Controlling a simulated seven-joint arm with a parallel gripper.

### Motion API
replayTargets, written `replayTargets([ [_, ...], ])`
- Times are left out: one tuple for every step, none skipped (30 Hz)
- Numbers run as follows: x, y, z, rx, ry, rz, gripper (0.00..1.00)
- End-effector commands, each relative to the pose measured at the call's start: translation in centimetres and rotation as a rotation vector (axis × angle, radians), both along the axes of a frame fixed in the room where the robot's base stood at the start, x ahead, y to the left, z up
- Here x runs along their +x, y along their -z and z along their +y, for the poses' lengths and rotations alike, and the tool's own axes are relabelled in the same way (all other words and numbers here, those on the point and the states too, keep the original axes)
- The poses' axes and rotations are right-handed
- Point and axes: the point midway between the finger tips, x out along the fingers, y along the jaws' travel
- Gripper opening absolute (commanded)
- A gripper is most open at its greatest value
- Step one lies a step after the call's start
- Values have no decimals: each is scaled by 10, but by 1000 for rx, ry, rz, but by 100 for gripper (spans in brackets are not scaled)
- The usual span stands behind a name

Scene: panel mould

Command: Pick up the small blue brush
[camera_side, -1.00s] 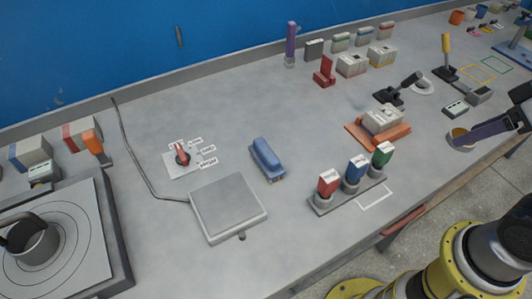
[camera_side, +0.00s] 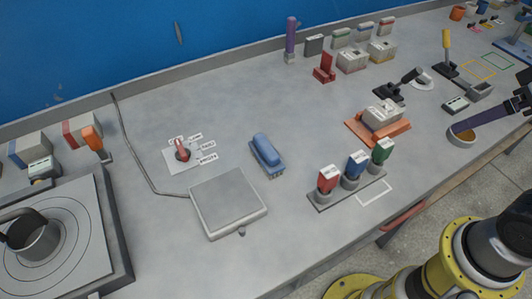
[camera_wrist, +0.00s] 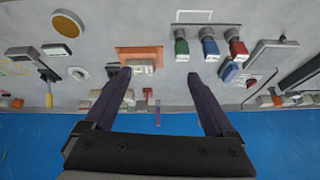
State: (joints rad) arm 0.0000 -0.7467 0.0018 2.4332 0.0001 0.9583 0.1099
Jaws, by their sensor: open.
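The small blue brush (camera_side: 267,152) lies on the grey bench, right of the square plate and left of the three coloured-top pieces. It has a blue rounded handle over a bristle base. The brush also shows in the wrist view (camera_wrist: 229,71), just right of the right finger's tip. My gripper (camera_wrist: 158,76) is open, with two dark fingers spread apart and nothing between them. In the side view only part of it shows at the far right edge, well away from the brush.
A square plate device (camera_side: 228,200) with a cable sits left of the brush. A rack with red, blue and green pieces (camera_side: 355,171) stands to its right. A knob with labels (camera_side: 182,151) is on the left. An orange tray (camera_side: 365,132) holds a grey block. Bench behind the brush is clear.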

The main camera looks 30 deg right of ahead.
Motion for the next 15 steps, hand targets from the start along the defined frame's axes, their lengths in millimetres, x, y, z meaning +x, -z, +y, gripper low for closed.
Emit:
replayTargets([
  [9,-14,0,15,26,-6,90],
  [15,-22,1,24,38,-1,90],
  [25,-32,3,37,52,4,90],
  [32,-40,5,47,62,13,90],
  [41,-47,7,55,70,19,90],
  [53,-55,11,67,78,34,90],
  [63,-61,15,74,83,45,90],
  [73,-67,19,81,87,57,90],
  [86,-73,25,89,91,74,90],
  [97,-77,29,94,93,87,90],
  [108,-80,35,99,94,101,90],
  [122,-83,43,104,94,120,90],
  [133,-84,49,107,95,134,90],
  [143,-84,56,109,92,150,90],
  [157,-84,65,111,91,169,90],
])
